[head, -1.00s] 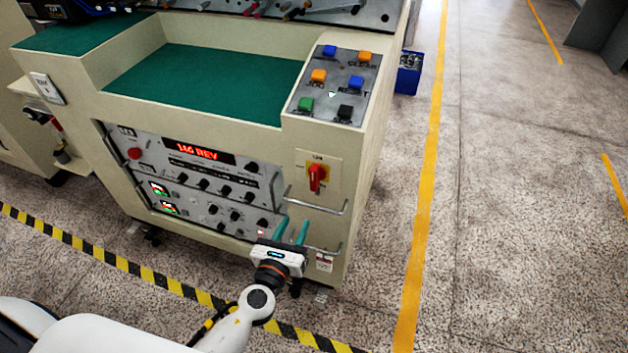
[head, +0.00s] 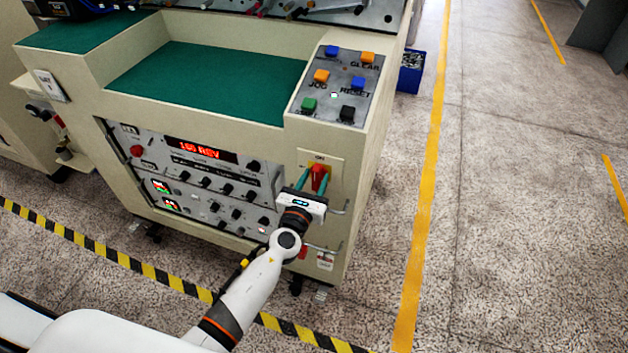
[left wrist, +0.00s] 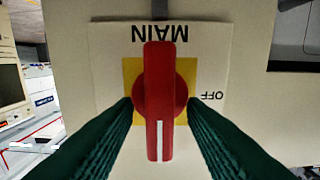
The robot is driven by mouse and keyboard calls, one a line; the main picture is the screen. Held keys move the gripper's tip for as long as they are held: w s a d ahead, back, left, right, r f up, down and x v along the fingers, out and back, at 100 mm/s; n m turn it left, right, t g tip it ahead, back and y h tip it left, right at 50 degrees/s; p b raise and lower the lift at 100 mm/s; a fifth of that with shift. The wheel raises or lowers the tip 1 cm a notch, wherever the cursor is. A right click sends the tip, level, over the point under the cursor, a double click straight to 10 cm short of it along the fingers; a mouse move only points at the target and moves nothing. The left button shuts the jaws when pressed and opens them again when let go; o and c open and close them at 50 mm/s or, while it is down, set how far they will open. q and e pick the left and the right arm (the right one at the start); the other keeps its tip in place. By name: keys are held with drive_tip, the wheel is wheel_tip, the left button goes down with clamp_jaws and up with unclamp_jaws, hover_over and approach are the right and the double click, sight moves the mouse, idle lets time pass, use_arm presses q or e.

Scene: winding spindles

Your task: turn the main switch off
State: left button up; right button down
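The main switch (head: 319,172) is a red rotary handle on a yellow plate, on the cabinet's front at the right. In the left wrist view the red handle (left wrist: 160,85) stands upright, its white line at the lower end. The label there reads upside down, with MAIN above and OFF to the right. In the head view the handle points up towards ON. My left gripper (head: 314,182) is at the switch, its green fingers open, one on each side of the handle (left wrist: 160,112). I cannot tell whether they touch the knob. My right gripper is not in view.
Metal bar handles (head: 338,210) stick out beside and below the switch. A panel with a red display (head: 200,150) and knobs lies to the left. Coloured push buttons (head: 337,85) sit above. The floor to the right is clear apart from a blue bin (head: 410,72).

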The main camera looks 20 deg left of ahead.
use_arm(q)
drive_tip(key=shift+c, duration=0.6)
clamp_jaws()
drive_tip(key=shift+n, duration=0.3)
drive_tip(key=n, duration=0.1)
drive_tip(key=n+b, duration=0.1)
drive_tip(key=n, duration=0.1)
drive_tip(key=shift+a+f+n+b, duration=0.1)
drive_tip(key=shift+f+n+b, duration=0.1)
drive_tip(key=shift+n+b, duration=0.1)
drive_tip(key=n+b, duration=0.1)
drive_tip(key=n, duration=0.4)
drive_tip(key=shift+a+f+b, duration=0.1)
drive_tip(key=shift+a+b, duration=0.05)
drive_tip(key=shift+b, duration=0.25)
drive_tip(key=n+b, duration=0.1)
drive_tip(key=n, duration=0.3)
drive_tip(key=shift+f+n, duration=0.1)
drive_tip(key=shift+n, duration=0.3)
drive_tip(key=shift+a+f+n, duration=0.1)
drive_tip(key=shift+n, duration=1.8)
